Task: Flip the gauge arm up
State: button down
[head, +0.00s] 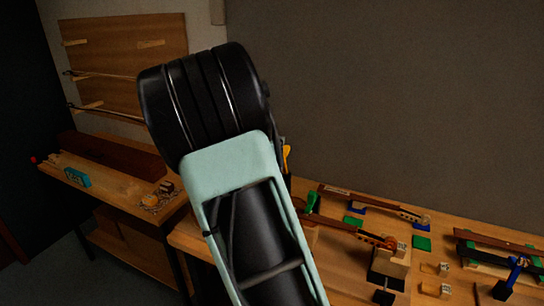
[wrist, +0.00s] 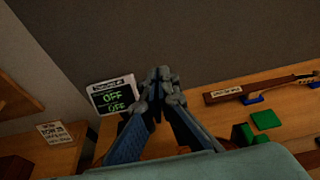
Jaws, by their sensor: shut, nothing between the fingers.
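My gripper (wrist: 163,76) is shut and empty in the wrist view, with its fingertips together beside a small display panel (wrist: 113,97) that reads OFF on two lines. In the head view my arm hides my gripper and much of the bench's left end. I cannot make out a gauge arm for certain in either view. A small yellow upright part (head: 286,157) shows just right of my arm in the head view, partly hidden; I cannot tell what it belongs to.
The wooden bench (head: 459,237) carries several instruments on blue and green supports, including a dark-necked one (head: 370,202). A green block (wrist: 264,119) lies right of my gripper. A side table (head: 160,204) holds a dark brown case (head: 113,156). A wall rack (head: 125,45) stands behind.

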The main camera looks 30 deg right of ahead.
jog(key=w+d, duration=0.1)
jog(key=w+d+r, duration=0.1)
jog(key=d, duration=0.1)
jog(key=shift+w+r, duration=0.1)
jog(key=shift+r, duration=0.1)
jog(key=shift+w+d, duration=0.3)
jog(key=shift+w, duration=0.15)
jog(key=shift+s, duration=0.15)
jog(key=shift+r, duration=0.1)
dwell(0.5)
